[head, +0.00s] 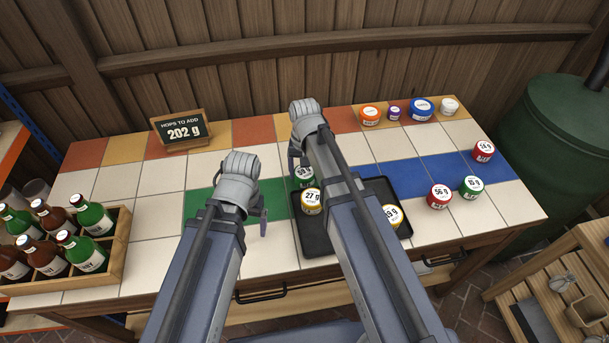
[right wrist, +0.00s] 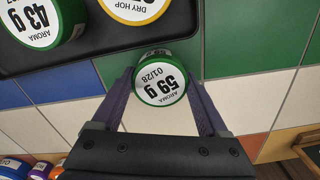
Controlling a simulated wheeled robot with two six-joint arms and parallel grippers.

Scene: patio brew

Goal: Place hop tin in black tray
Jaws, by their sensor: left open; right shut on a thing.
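A green-rimmed hop tin marked 59 g (head: 304,172) is between the fingers of my right gripper (head: 304,165), at the far left edge of the black tray (head: 320,244). In the right wrist view, my right gripper (right wrist: 160,98) is shut on this tin (right wrist: 160,80), just outside the tray (right wrist: 98,45). Whether it touches the table is unclear. A yellow 27 g tin (head: 311,203) and another yellow tin (head: 390,215) sit in the tray. The right wrist view also shows a green 43 g tin (right wrist: 42,20) in it. My left gripper (head: 258,213) is open and empty, left of the tray.
Red tins (head: 439,196) (head: 484,151) and a green tin (head: 471,187) stand right of the tray. Several tins, including a blue one (head: 421,109), line the back. A sign (head: 181,130) reads 202 g. A bottle crate (head: 112,255) stands left. My right arm hides part of the tray.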

